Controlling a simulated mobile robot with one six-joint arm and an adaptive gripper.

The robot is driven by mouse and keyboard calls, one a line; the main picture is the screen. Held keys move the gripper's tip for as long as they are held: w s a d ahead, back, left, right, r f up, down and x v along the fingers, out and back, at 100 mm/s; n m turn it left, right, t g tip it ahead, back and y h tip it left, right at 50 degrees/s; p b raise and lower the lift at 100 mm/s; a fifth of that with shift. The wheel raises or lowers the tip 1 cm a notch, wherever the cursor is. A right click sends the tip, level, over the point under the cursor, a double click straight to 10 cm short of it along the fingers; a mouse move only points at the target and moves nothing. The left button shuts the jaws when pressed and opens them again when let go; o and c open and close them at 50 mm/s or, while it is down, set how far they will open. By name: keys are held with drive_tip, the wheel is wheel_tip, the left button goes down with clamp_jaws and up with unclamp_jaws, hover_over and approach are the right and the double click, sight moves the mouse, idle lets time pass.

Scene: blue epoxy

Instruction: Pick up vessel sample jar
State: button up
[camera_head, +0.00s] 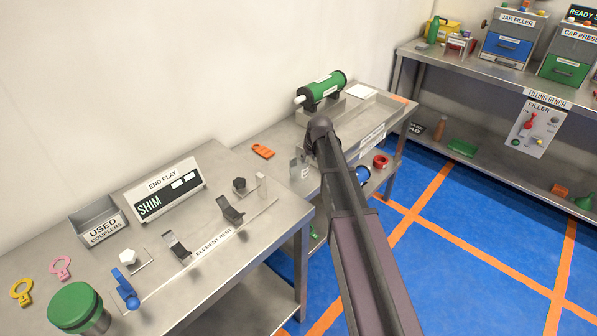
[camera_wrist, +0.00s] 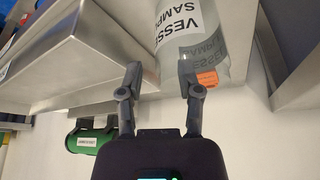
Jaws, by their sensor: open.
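The jar sits mostly to the right of the gap between the fingers. In the head view my arm hides the gripper, and a clear labelled piece (camera_head: 303,168), perhaps the jar, shows beside it.
A metal tray (camera_wrist: 70,60) lies close on the left in the wrist view, and a metal edge (camera_wrist: 300,75) on the right. An orange tag (camera_head: 263,151) lies on the bench to the left.

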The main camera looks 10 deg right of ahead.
drive_tip(key=shift+b+x, duration=1.6)
drive_tip(key=shift+x, duration=0.45)
clamp_jaws()
